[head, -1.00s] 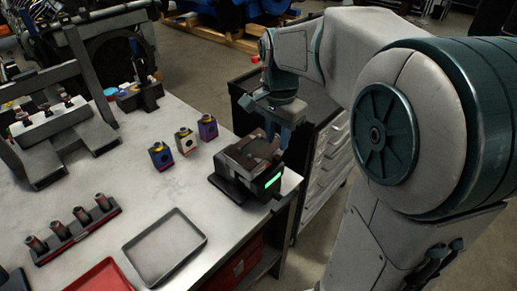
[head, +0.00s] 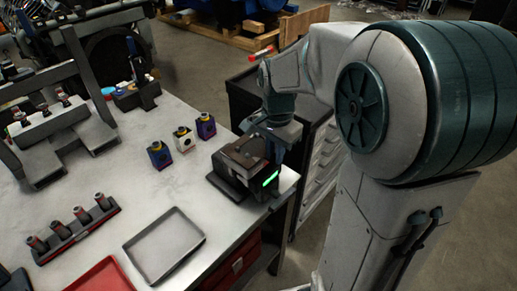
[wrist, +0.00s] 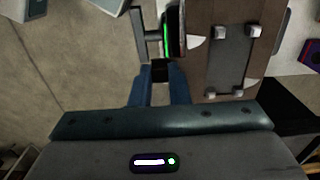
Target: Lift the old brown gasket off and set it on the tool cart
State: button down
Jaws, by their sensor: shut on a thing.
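A dark fixture (head: 226,184) with a green light strip stands at the workbench's right corner. A brown, flat piece that looks like the gasket (wrist: 197,72) lies on top, with a grey strip and small silver clamps over it. My gripper (wrist: 157,72) is beside the fixture, its blue fingers shut on a small dark block (wrist: 160,70) at the end of a grey bracket. The fingers are apart from the brown piece. In the head view my gripper (head: 277,152) is partly hidden behind the fixture. The tool cart (head: 325,152) stands behind the bench's right edge.
Blue, white and purple small blocks (head: 183,139) stand left of the fixture. An empty grey tray (head: 164,245), a red tray (head: 101,278) and a rack of cylinders (head: 72,232) lie nearer. Bare bench surface separates them.

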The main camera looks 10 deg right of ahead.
jog(key=shift+r, duration=0.1)
jog(key=shift+r, duration=0.55)
notch_tip(320, 180, up, 3)
jog(key=shift+f+b, duration=0.1)
jog(key=shift+b, duration=0.35)
jog(key=w+d+r+p, duration=0.3)
jog(key=d+r, duration=0.8)
jog(key=r, duration=0.1)
jog(key=shift+w, duration=0.3)
jog(key=shift+f, duration=0.2)
